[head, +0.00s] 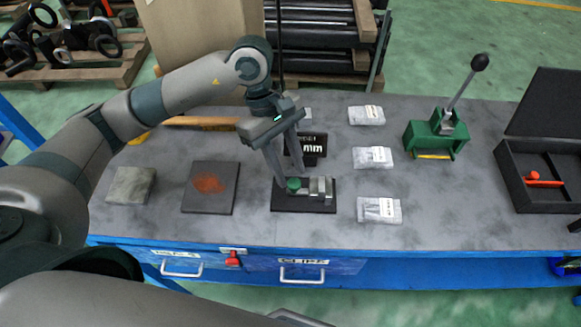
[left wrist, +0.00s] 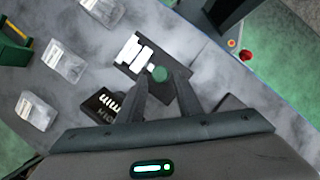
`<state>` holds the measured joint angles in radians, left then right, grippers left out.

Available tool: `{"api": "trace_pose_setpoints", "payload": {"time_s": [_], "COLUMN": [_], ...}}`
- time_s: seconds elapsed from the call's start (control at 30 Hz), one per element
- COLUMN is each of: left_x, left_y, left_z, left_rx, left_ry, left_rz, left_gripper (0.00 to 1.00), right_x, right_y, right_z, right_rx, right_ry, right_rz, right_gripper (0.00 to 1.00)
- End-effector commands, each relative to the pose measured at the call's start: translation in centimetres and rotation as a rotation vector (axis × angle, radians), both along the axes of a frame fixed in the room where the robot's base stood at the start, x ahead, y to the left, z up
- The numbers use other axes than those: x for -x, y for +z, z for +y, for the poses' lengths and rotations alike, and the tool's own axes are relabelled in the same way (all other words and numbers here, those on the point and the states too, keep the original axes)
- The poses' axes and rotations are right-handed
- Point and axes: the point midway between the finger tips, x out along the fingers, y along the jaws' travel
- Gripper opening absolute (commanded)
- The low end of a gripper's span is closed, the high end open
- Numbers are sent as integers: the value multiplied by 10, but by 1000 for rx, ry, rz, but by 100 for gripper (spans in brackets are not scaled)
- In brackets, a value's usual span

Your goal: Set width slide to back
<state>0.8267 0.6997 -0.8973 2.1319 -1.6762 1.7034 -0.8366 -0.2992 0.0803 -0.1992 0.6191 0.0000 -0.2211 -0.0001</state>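My left gripper (head: 290,178) points down over the knob, one finger on each side. Its fingers (left wrist: 161,78) look apart, with a gap to the knob; contact is not clear. My right gripper is out of view.
A black sign reading "mm" (head: 311,147) stands just behind the device. A dark plate with an orange patch (head: 208,187) lies to the left, plastic bags (head: 379,210) to the right. A green lever press (head: 436,137) and a black open case (head: 540,195) stand further right.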

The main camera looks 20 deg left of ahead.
Motion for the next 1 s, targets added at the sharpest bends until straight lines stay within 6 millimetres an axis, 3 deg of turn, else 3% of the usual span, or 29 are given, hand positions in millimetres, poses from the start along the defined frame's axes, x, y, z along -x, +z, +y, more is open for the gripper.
{"api": "trace_pose_setpoints", "payload": {"time_s": [0.2, 0.53, 0.57, 0.7, 1.0], "left_x": [3, 3, 3, 3, 6], "left_y": [-15, -18, -18, -17, -21], "left_z": [-6, -6, -6, -6, 7], "left_rx": [0, 1, 1, 1, 0], "left_ry": [-1, -1, -1, -1, 2], "left_rz": [0, -1, -1, -1, -2], "left_gripper": [32, 32, 30, 0, 0], "right_x": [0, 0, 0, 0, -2], "right_y": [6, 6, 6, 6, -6], "right_z": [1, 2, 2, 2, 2], "right_rx": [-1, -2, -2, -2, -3], "right_ry": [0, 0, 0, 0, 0], "right_rz": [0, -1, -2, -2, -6], "right_gripper": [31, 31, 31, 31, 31]}}
